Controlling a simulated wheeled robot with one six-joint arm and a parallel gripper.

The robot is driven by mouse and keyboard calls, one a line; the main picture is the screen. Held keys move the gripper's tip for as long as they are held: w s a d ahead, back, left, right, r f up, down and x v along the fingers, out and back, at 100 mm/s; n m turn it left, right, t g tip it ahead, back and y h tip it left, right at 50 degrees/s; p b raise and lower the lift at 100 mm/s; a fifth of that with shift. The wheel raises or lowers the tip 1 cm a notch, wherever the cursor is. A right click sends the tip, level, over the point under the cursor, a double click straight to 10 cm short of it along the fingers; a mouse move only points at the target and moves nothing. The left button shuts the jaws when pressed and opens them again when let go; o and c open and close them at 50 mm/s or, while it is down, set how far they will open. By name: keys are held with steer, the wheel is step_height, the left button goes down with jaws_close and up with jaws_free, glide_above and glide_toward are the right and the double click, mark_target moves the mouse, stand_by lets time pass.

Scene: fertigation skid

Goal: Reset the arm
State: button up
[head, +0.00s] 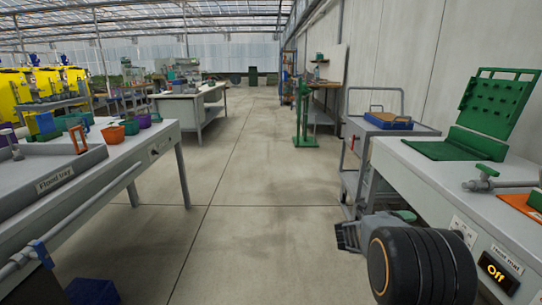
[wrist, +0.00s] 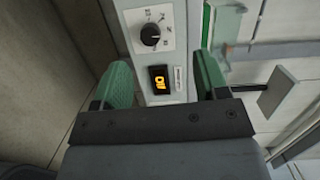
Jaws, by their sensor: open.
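My gripper (head: 349,236) shows low at the right of the head view, beside the front of the right-hand bench (head: 405,165). The thick dark wheel-like part in front of it is part of my arm. In the wrist view my gripper (wrist: 160,90) is open, with its two green fingers apart and nothing between them.
A green pegboard stand (head: 500,104) and a grey pipe with a green valve (head: 487,170) sit on the right bench. A grey cart (head: 352,150) stands behind it. The flood tray bench (head: 150,150) is at left. The aisle floor (head: 240,170) is clear.

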steer(key=w+a+r+n+t+y+p, duration=0.2)
steer(key=r+n+t+p, duration=0.15)
steer(key=r, duration=0.25)
steer(key=w+a+r+n+t+y+p, duration=0.1)
steer(key=w+a+r+n+t+p, duration=0.1)
steer(key=a+r+n+t+p, duration=0.3)
steer(key=a+r+n+t+y+p, duration=0.4)
steer(key=a+r+n+y+p, duration=0.4)
steer(key=a+r+n+y, duration=0.3)
steer(key=s+a+r+n+g+y+p, duration=0.5)
steer(key=s+a+r+n+p, duration=0.1)
steer(key=s+a+n+p, duration=0.3)
steer(key=s+r+n+g+h+p, duration=0.1)
steer(key=s+n+g+p, duration=0.4)
steer(key=s, duration=0.8)
steer(key=shift+s+d+r+n+p, duration=0.35)
steer(key=shift+d+p, duration=0.05)
steer(key=shift+p, duration=0.5)
steer(key=shift+s+d+f+g, duration=0.1)
steer(key=shift+s+g, duration=0.25)
steer(key=shift+c, duration=0.3)
